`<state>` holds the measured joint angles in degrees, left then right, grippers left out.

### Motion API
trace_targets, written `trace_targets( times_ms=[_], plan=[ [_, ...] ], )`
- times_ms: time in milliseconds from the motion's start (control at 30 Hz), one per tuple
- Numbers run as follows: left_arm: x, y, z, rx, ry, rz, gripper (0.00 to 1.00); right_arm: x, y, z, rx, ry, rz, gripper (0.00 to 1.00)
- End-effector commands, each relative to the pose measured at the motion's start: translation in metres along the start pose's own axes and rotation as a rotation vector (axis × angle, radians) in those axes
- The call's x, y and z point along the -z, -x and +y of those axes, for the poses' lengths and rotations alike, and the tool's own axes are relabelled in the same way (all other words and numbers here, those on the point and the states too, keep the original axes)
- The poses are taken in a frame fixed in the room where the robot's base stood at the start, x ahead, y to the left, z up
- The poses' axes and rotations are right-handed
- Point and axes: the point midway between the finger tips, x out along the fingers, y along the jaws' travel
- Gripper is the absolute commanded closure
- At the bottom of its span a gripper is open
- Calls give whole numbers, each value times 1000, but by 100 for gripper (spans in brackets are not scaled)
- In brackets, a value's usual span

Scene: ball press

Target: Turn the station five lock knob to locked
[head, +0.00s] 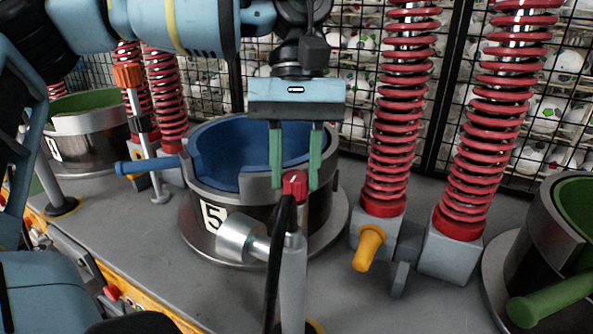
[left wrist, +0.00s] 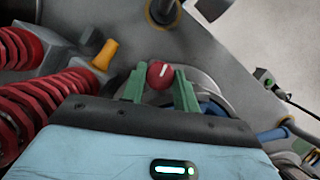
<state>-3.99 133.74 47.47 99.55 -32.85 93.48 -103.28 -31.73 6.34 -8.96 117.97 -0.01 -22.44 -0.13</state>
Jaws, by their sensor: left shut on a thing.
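The station five drum (head: 213,215) is a dark round pot with a blue liner and a white label reading 5, in the middle of the head view. In front of it a red knob (head: 294,185) sits on top of a grey post (head: 293,275). My left gripper (head: 296,187) comes down from above, shut on the knob with one green finger on each side. In the left wrist view the knob (left wrist: 160,74) shows between the fingertips, with a white pointer line on its face. Any lock markings around it cannot be read. My right gripper is not in view.
Red coil springs (head: 395,110) stand behind and to the right, with an orange handle (head: 369,247) below. A blue handle (head: 148,165) sticks out left of the drum. Green-lined drums stand at left (head: 90,122) and right (head: 535,255). A silver cylinder (head: 240,238) is beside the post.

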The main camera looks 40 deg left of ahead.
Motion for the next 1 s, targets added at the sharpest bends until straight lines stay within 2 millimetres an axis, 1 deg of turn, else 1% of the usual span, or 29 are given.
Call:
trace_targets(
  times_ms=[200, 400, 967, 1000],
  plan=[
    [0, 0, 1, 48, -117, 2, 93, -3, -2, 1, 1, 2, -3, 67],
    [0, 0, 1, 72, -177, 2, 93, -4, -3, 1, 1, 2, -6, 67],
    [0, 0, 1, 83, -203, 2, 93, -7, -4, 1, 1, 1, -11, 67],
    [0, 0, 1, 83, -203, 2, 66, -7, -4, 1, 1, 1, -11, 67]
  ],
)
